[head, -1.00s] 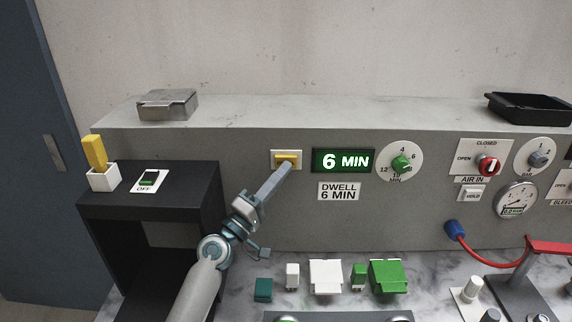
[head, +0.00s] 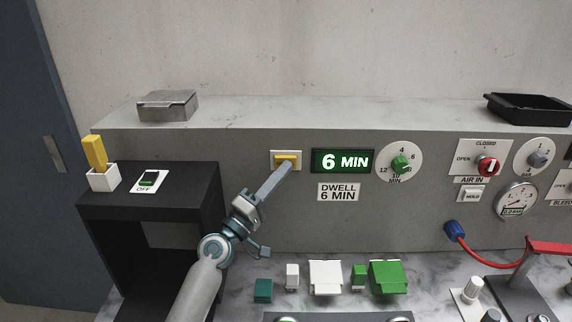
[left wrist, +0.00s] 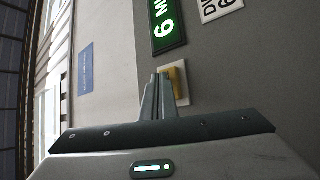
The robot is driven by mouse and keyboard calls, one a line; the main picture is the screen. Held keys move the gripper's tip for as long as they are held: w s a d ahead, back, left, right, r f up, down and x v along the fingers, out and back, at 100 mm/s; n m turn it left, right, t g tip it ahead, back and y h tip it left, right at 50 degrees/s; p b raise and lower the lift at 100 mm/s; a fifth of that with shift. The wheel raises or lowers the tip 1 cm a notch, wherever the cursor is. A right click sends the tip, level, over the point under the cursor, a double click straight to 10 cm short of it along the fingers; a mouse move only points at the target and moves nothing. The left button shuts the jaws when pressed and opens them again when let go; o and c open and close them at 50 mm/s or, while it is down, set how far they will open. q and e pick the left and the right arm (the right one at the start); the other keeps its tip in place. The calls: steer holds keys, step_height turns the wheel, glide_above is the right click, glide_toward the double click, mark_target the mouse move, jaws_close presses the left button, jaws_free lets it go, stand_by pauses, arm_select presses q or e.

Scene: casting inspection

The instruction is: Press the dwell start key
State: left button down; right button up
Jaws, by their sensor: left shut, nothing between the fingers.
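The dwell start key is a yellow key (head: 286,159) on a white plate on the grey panel, left of the green display (head: 342,161) that reads 6 MIN. In the left wrist view the yellow key (left wrist: 180,80) shows just beyond my fingertips. My left gripper (head: 289,166) is shut and empty, its tips at the lower right part of the key. In the left wrist view the shut fingers (left wrist: 162,76) overlap the key's edge; I cannot tell whether they touch it. My right gripper is not in view.
A black stand with an OFF switch (head: 148,181) is at left. Several white and green blocks (head: 325,277) lie on the marble bench below.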

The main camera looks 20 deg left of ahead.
arm_select(q)
steer(key=shift+w+a+r, duration=0.15)
steer(key=shift+w+r, duration=0.05)
steer(key=shift+r, duration=0.15)
stand_by(0.7)
steer(key=shift+f, duration=0.2)
steer(key=shift+s+f, duration=0.1)
steer(key=shift+s+a+f, duration=0.1)
steer(key=shift+s+a, duration=0.1)
steer(key=shift+s, duration=0.3)
steer(key=shift+s, duration=0.1)
steer(key=shift+s+d+p, duration=0.15)
steer(key=shift+s+d, duration=0.1)
steer(key=shift+s, duration=0.5)
steer(key=shift+s+d+p, duration=0.15)
steer(key=shift+s+d, duration=0.15)
steer(key=shift+s, duration=0.5)
steer(key=shift+s+d+p, duration=0.15)
steer(key=shift+s+d, duration=0.1)
steer(key=shift+s, duration=0.5)
